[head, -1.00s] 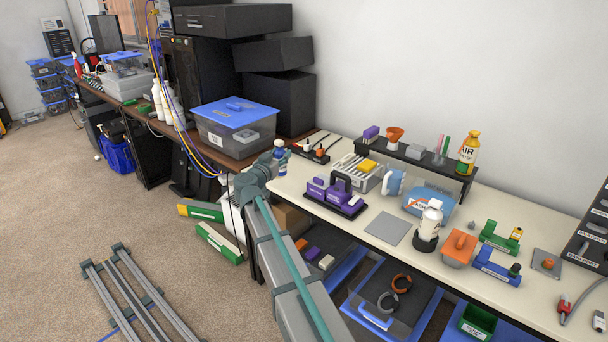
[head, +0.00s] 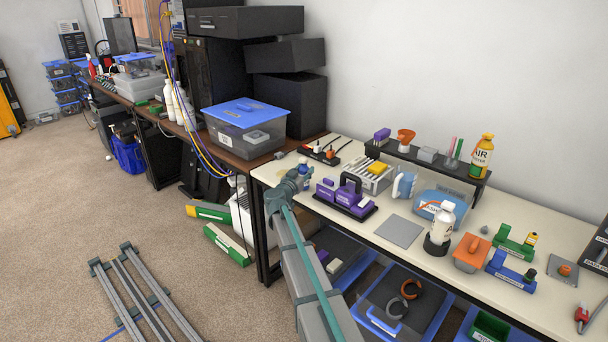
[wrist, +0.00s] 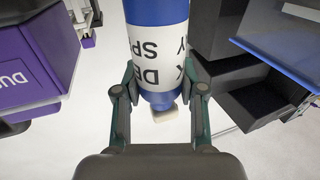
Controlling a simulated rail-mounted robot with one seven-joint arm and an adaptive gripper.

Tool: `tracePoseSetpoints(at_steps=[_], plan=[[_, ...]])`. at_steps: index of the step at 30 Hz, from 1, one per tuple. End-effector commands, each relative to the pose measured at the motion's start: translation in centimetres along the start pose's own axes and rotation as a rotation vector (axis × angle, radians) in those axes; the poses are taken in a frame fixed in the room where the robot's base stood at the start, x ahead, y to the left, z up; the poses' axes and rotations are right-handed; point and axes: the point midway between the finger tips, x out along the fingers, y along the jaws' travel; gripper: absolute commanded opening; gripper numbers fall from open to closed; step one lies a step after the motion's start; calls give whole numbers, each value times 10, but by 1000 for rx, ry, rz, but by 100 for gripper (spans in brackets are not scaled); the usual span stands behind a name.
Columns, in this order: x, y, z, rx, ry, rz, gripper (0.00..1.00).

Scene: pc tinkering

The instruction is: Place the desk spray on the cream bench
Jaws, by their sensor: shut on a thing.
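The desk spray is a blue bottle with a white label (wrist: 160,50), filling the top middle of the wrist view. My gripper (wrist: 160,98) is shut on it, with one finger on each side. A pale piece shows at its near end. In the head view, my gripper (head: 300,178) is at the left end of the cream bench (head: 402,207), and the small blue and white spray (head: 304,168) shows just past it, mostly hidden. I cannot tell whether the bottle touches the bench top.
A purple tool set on a dark tray (head: 345,197) stands close right of my gripper. A clear bin with a blue lid (head: 243,112) stands behind left. Bare bench shows around the mat.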

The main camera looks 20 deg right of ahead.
Motion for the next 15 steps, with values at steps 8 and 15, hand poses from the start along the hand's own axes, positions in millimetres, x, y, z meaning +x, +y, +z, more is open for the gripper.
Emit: tracePoseSetpoints(at_steps=[8, 15], plan=[[0, 0, 2, 1, 1, 1, 1], [0, 0, 5, 2, 0, 1, 52]])
